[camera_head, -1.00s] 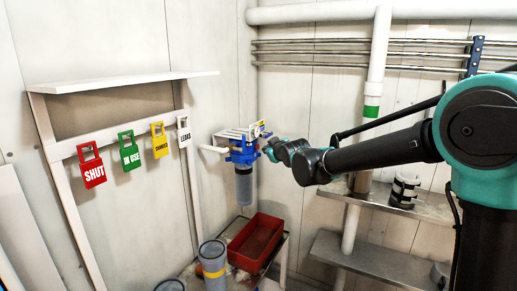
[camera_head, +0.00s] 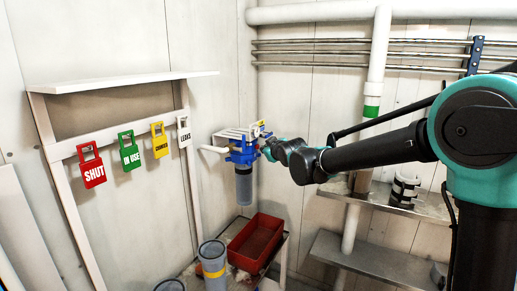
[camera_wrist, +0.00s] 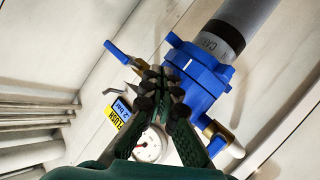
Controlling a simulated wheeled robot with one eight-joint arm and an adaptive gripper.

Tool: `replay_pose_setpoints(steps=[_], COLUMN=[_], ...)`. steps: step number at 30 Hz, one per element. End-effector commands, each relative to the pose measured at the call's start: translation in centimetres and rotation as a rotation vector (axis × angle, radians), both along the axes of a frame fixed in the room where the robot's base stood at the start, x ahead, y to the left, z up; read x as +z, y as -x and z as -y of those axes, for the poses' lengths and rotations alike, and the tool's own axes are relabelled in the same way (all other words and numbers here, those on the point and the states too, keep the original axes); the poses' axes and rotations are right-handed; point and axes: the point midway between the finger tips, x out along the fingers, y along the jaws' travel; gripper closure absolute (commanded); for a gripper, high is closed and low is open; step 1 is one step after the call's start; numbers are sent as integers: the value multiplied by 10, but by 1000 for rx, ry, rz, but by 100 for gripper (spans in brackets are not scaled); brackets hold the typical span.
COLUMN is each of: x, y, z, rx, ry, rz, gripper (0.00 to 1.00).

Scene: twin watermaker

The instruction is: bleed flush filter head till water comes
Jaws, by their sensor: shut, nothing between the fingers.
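The blue filter head (camera_head: 243,151) is fixed to the wall corner, with a grey filter housing (camera_head: 243,187) hanging below it. In the wrist view the blue head (camera_wrist: 198,78) carries a brass fitting with a blue lever (camera_wrist: 117,52) at its upper left. A round pressure gauge (camera_wrist: 150,145) and a yellow and blue flush tag (camera_wrist: 117,112) show beside my fingers. My gripper (camera_wrist: 152,84) is shut and empty, its tips close in front of the head. I cannot tell whether they touch it. In the head view my gripper (camera_head: 266,149) is at the head's right side.
Red, green, yellow and white tags hang on the left wall rack (camera_head: 112,142). Metal shelves (camera_head: 375,262) and a white vertical pipe (camera_head: 379,50) are at the right.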

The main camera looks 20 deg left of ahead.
Motion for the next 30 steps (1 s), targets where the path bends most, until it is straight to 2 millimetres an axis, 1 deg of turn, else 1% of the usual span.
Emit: replay_pose_setpoints(steps=[30], x=[0], y=[-1], z=[-9], rx=[0], ry=[0], rz=[0], gripper=[100])
